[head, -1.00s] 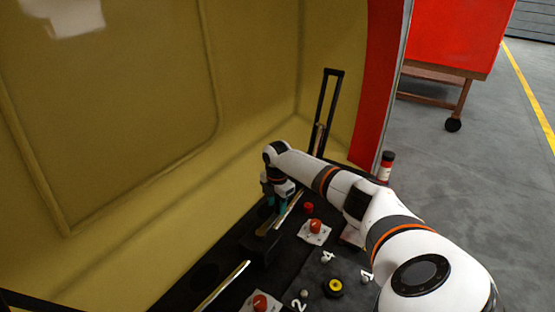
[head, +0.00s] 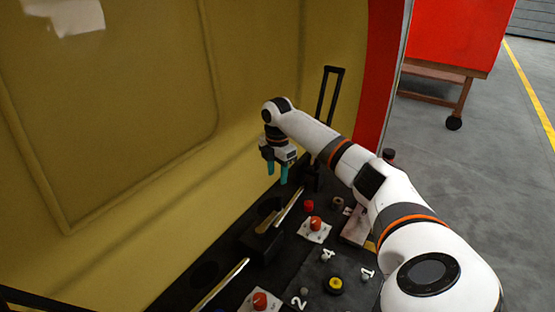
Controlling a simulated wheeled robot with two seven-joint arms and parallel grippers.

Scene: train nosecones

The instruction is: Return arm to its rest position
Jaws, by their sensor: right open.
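My right arm reaches in from the lower right of the head view. Its gripper (head: 278,172) hangs above the dark console, fingers pointing down, open and empty. The teal fingertips are above and apart from the slanted metal lever (head: 288,208). My left gripper is not in view.
The black console (head: 230,245) carries red knobs (head: 315,223), a yellow button (head: 335,285), a red button (head: 309,205) and a second metal lever (head: 228,280). A yellow wall (head: 120,130) rises behind. A black frame (head: 328,95) stands behind the arm. Grey floor is clear at right.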

